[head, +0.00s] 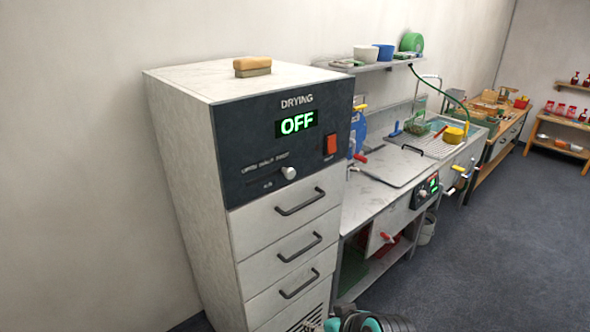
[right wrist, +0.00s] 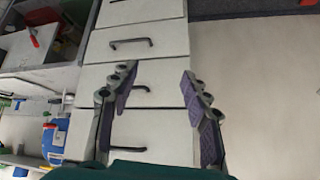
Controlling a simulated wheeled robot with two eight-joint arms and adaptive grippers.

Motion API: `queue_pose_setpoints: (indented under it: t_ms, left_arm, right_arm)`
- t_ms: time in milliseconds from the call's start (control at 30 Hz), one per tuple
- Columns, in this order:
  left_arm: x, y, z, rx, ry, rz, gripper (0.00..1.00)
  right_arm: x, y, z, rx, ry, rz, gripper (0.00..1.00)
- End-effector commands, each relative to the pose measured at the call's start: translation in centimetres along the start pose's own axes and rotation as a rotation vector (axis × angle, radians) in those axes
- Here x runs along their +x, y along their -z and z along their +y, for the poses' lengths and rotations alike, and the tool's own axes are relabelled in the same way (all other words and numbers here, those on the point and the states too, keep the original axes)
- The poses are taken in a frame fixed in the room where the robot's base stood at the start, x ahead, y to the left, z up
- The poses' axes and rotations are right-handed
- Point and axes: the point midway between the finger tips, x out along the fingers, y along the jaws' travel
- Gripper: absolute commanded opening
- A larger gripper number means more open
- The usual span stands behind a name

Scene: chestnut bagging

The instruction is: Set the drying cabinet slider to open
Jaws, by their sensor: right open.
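The drying cabinet (head: 180,110) stands at the left in the head view, with a dark panel at its top. The slider is a pale knob (head: 289,172) on that panel, at the right end of its small, blurred label row. The display (head: 297,123) reads OFF in green. My right gripper (right wrist: 158,72) is open and empty in the right wrist view, in front of the cabinet's drawers and apart from the slider. In the head view only part of it shows at the bottom edge. The slider cannot be made out in the wrist view. My left gripper is not in view.
A red switch (head: 331,144) sits on the panel right of the slider. Drawers with dark handles (head: 301,202) lie below. A brush (head: 252,66) lies on top of the cabinet. A workbench (head: 362,205) with a sink adjoins on the right. The floor (head: 480,240) at right is clear.

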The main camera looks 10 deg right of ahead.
Motion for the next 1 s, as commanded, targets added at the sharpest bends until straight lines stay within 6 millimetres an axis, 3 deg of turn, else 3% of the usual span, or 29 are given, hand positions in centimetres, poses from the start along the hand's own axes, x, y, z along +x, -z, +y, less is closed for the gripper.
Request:
queue_pose_setpoints:
  t_ms: [33,200,300,433,533,700,1000]
  left_arm:
    - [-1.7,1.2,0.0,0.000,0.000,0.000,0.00]
    - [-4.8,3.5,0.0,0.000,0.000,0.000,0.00]
    - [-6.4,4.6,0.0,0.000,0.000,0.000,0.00]
    - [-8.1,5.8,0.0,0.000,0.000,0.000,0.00]
    - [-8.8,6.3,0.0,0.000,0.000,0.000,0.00]
    - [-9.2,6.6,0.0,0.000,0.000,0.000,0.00]
    - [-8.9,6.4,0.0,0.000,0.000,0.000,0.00]
  right_arm:
    - [-0.7,3.5,-0.7,-0.017,0.059,0.037,0.47]
    - [-1.4,13.9,-2.2,-0.117,0.254,0.264,0.47]
    - [-2.2,19.8,-1.4,-0.168,0.312,0.437,0.47]
    - [-3.5,25.5,0.7,-0.216,0.325,0.646,0.47]
    - [-4.3,28.1,2.4,-0.237,0.308,0.763,0.47]
    - [-4.8,29.9,3.8,-0.254,0.285,0.853,0.47]
    - [-2.1,32.9,2.3,-0.258,0.287,0.858,0.47]
